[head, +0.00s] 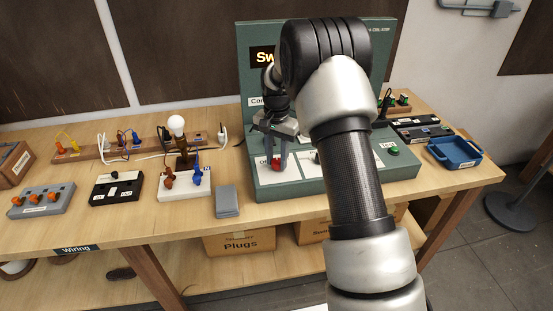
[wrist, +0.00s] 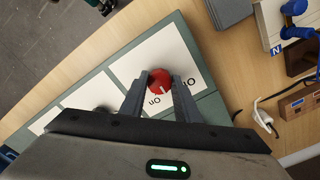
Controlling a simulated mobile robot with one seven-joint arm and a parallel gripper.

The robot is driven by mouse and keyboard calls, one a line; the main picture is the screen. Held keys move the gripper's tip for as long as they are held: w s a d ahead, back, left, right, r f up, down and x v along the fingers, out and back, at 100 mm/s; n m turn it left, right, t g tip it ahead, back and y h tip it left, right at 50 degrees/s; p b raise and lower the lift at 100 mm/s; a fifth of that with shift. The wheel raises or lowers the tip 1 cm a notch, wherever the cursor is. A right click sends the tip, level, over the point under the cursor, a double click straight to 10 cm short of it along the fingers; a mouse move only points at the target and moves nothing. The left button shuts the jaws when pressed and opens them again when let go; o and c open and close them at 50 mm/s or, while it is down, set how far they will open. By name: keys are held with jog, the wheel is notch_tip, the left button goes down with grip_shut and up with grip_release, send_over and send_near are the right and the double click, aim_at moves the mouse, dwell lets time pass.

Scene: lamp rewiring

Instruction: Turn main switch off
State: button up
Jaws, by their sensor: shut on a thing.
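The main switch appears to be the round red knob (head: 275,164) on a white label plate at the left of the green console (head: 330,182). In the wrist view the red knob (wrist: 159,79) has a pale pointer mark on its near side, and printed words beside it show upside down; I cannot read them surely. My gripper (head: 273,158) points down at the knob. In the wrist view my gripper (wrist: 160,88) has one finger on each side of the knob, shut on it. My arm hides the middle of the console in the head view.
Left of the console lie a grey block (head: 227,201), a white base (head: 184,185) with red and blue plugs, and a lit-looking bulb (head: 176,125). A blue tray (head: 455,152) stands at the right. The console's upright back panel (head: 252,30) rises behind my gripper.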

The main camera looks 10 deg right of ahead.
aim_at(278, 161)
jog(key=n, duration=0.4)
jog(key=shift+n, duration=0.4)
jog(key=n, duration=0.4)
jog(key=shift+d+n, duration=0.1)
jog(key=shift+n, duration=0.2)
jog(key=o, duration=1)
jog(key=shift+o, duration=0.2)
notch_tip(278, 161, up, 18)
jog(key=shift+f, duration=0.25)
